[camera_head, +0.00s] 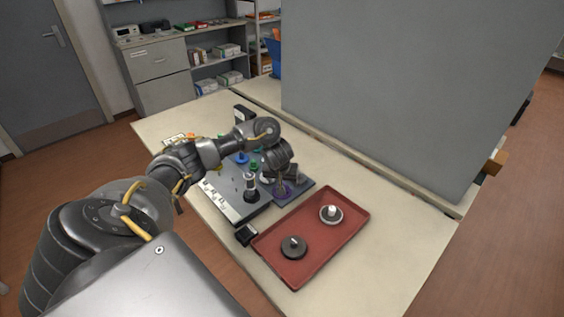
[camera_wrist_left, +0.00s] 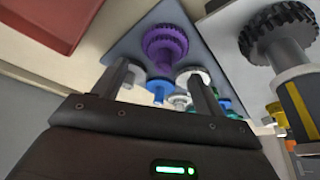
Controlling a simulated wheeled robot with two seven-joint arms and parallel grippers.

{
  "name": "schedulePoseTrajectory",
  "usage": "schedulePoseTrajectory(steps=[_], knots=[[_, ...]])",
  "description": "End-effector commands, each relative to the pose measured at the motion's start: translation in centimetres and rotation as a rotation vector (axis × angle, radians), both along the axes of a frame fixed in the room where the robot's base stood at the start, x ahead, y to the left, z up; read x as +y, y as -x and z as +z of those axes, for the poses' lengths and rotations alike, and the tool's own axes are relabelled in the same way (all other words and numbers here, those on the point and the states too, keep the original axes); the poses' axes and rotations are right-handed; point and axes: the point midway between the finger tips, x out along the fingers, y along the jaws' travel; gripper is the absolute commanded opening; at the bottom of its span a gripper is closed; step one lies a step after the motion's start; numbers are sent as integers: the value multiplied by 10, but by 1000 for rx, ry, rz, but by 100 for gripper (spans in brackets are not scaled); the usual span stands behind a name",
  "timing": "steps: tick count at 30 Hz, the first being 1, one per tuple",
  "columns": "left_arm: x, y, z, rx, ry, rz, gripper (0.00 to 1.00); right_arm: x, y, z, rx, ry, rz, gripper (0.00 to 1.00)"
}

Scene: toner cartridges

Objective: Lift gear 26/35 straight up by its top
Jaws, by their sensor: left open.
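A purple stepped gear with two toothed tiers (camera_wrist_left: 165,47) stands on a grey plate in the left wrist view. In the head view it shows as a purple patch (camera_head: 283,191) under my left gripper (camera_head: 287,176). No number is readable, so I cannot confirm it is gear 26/35. My left gripper also shows in the left wrist view (camera_wrist_left: 160,76), its two fingers apart and nothing between them. The purple gear is beyond the fingertips, apart from them as far as I can tell. The right gripper is not in view.
A red tray (camera_head: 322,248) holds a dark gear (camera_head: 294,247) and a white-hubbed gear (camera_head: 331,213). Blue and green gears stand behind the purple one. A black toothed wheel on a post (camera_wrist_left: 280,32) is close at the right of the wrist view. A grey panel (camera_head: 420,90) stands behind the table.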

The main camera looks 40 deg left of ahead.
Motion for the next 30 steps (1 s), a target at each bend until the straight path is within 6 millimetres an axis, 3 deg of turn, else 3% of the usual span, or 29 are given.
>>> schedulePoseTrajectory(steps=[9,18,27,30], knots=[[12,-11,-40,1,0,1,72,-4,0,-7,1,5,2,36],[13,-12,-43,1,-1,-1,70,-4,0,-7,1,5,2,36],[13,-12,-43,1,-1,-1,31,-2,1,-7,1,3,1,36],[13,-12,-43,0,0,-1,22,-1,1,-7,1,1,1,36]])
